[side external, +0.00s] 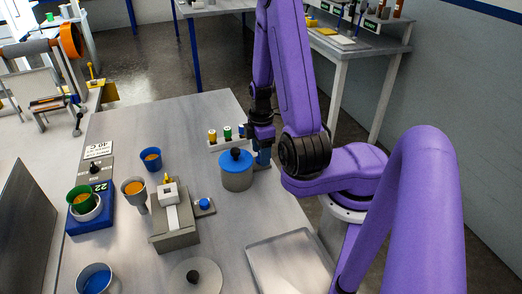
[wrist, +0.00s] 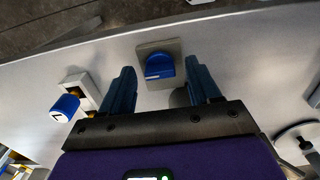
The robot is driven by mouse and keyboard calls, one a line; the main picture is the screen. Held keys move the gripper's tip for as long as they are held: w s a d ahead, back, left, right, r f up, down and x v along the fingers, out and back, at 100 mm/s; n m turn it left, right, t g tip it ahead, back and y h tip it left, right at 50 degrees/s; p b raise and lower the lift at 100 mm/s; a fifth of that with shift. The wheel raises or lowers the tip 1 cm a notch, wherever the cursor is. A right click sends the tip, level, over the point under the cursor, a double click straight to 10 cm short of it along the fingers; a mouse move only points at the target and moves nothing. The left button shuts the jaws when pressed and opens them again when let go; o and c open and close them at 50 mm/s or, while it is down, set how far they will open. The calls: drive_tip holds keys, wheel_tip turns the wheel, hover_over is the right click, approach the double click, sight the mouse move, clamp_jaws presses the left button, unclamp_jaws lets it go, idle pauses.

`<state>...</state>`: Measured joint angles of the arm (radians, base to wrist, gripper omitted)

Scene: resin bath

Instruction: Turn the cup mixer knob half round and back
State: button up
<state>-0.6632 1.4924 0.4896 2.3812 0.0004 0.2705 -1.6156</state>
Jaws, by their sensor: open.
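In the wrist view a round blue knob (wrist: 160,66) with a pale line across its near side sits on a grey square plate (wrist: 151,47). No label naming it is readable. My gripper (wrist: 160,70) is open, with one blue finger to each side of the knob in that picture and visible gaps between. I cannot tell how high the fingertips are above the plate. In the side external view my gripper (side external: 263,158) points down beside a grey pot with a blue lid (side external: 236,162). That pot and the fingers hide the knob there.
A white rack (side external: 225,141) of capped vials stands close by; its blue-capped vial (wrist: 64,107) shows left of my fingers. Another blue knob (side external: 204,203) sits beside a grey clamp device. A blue base (side external: 88,219) carries a green cup. An empty tray (side external: 293,265) lies near my base.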

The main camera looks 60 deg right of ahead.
drive_tip(key=c, duration=1.1)
drive_tip(key=shift+o, duration=0.3)
